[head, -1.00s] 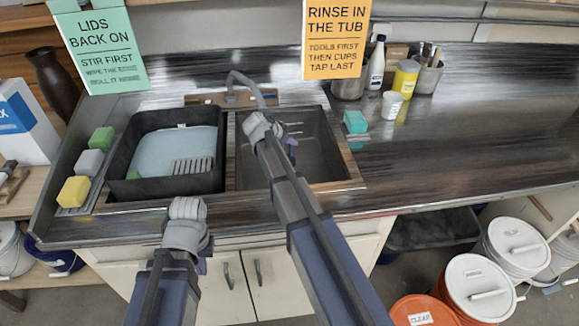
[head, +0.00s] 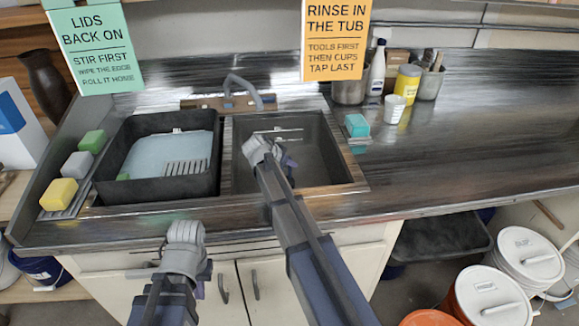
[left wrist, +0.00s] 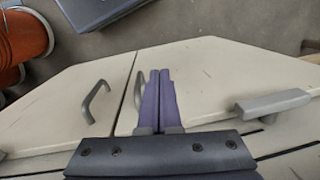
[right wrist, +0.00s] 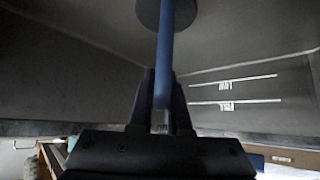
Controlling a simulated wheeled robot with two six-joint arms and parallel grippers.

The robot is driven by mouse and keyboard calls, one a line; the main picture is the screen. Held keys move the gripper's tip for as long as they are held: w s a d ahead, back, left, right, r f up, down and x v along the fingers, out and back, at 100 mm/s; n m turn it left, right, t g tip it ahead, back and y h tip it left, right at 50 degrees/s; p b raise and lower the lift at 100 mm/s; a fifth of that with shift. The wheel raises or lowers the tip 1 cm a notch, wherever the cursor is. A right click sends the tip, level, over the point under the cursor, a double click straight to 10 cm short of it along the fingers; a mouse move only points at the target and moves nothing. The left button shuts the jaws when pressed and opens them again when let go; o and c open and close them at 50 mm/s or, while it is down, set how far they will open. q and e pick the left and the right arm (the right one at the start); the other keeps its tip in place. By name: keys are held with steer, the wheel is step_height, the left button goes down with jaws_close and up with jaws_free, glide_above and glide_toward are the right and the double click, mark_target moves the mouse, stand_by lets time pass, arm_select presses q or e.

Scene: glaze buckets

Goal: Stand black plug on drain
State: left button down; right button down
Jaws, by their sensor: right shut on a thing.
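My right gripper (right wrist: 162,100) is shut on the blue stem (right wrist: 165,55) of the plug. The plug's round dark grey disc (right wrist: 148,14) is at the far end of the stem, toward the sink floor, and is cut off by the frame edge. In the head view the right gripper (head: 288,164) is inside the dark sink (head: 318,168); the arm hides the plug. The drain is not visible, and I cannot tell whether the disc touches the floor. My left gripper (left wrist: 160,72) is shut and empty in front of the cabinet doors; it shows in the head view (head: 207,280).
A black tub (head: 150,190) with pale blue liquid stands left of the sink. A tap (head: 245,92) rises behind the basins. Sponges (head: 60,193) line the left edge; a teal sponge (head: 357,125) lies right of the sink.

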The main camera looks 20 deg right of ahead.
steer(key=c, duration=1.3)
jaws_free()
steer(key=shift+f, duration=0.2)
steer(key=o, duration=0.4)
steer(key=shift+r, duration=0.1)
steer(key=shift+o, duration=0.2)
steer(key=shift+r, duration=0.2)
steer(key=p+v, duration=0.8)
steer(key=v, duration=0.4)
steer(key=shift+s, duration=0.1)
